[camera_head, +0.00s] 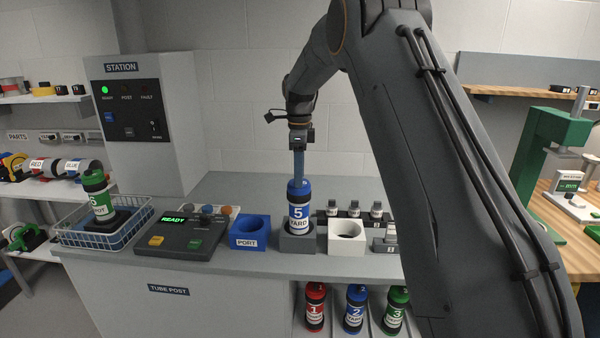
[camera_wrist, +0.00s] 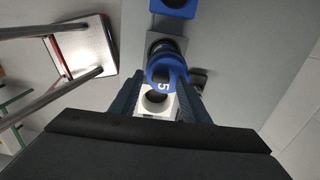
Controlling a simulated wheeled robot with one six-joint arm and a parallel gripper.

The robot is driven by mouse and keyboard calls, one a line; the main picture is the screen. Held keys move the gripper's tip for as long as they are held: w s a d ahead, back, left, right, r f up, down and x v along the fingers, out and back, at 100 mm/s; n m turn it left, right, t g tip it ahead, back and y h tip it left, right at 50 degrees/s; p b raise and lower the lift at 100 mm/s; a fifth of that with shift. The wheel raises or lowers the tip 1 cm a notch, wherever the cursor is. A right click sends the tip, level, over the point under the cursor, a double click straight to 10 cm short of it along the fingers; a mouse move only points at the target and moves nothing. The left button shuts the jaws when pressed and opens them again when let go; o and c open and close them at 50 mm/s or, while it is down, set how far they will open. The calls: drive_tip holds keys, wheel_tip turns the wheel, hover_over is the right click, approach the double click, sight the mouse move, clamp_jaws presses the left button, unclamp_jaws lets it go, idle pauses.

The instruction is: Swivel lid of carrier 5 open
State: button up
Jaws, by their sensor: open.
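Carrier 5 (camera_head: 299,212) has a blue top, a white label and a dark lower part. It stands upright in a grey holder (camera_head: 298,243) on the counter. My gripper (camera_head: 299,176) points straight down just above its top. A dark patch shows beside the lid's blue rim, but I cannot tell how far the lid is turned.
The blue PORT block (camera_head: 250,232) stands left of the holder, and a white block with a round hole (camera_head: 347,238) stands right. A control box (camera_head: 182,235) and a wire basket (camera_head: 103,229) holding a green carrier are further left. Small grey fittings (camera_head: 377,212) stand behind the white block.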

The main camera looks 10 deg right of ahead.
drive_tip(key=shift+c, duration=0.2)
drive_tip(key=c, duration=1)
